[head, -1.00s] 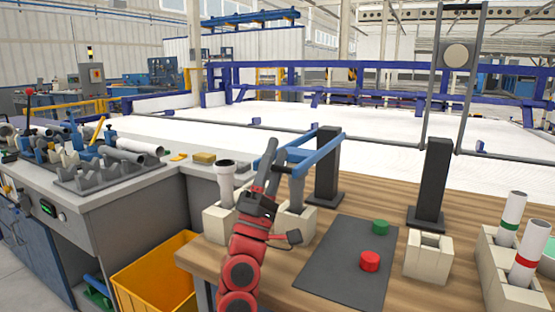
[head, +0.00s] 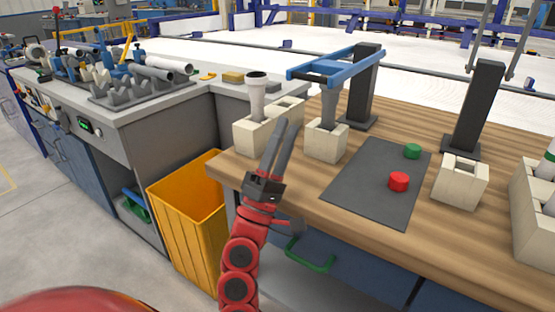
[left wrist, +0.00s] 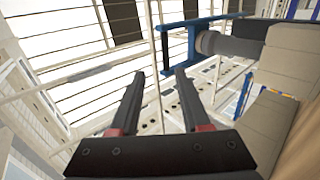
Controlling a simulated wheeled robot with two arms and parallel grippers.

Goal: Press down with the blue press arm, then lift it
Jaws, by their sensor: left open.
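The blue press arm (head: 350,63) is a blue frame that reaches left from a black post (head: 360,100). Its open end is over a grey pipe (head: 328,110) standing upright in a cream block (head: 326,143). My left gripper (head: 286,132) is open and empty, with its fingers pointing up, left of and below the press arm and apart from it. In the left wrist view the two fingers (left wrist: 159,80) are spread. There the blue press arm (left wrist: 192,20) and the pipe (left wrist: 230,46) lie beyond the fingertips, to the upper right. My right gripper is not in view.
A dark mat (head: 372,195) has a red button (head: 398,182) and a green button (head: 412,151). An empty cream holder (head: 460,182) is to the right. A yellow bin (head: 190,215) stands below.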

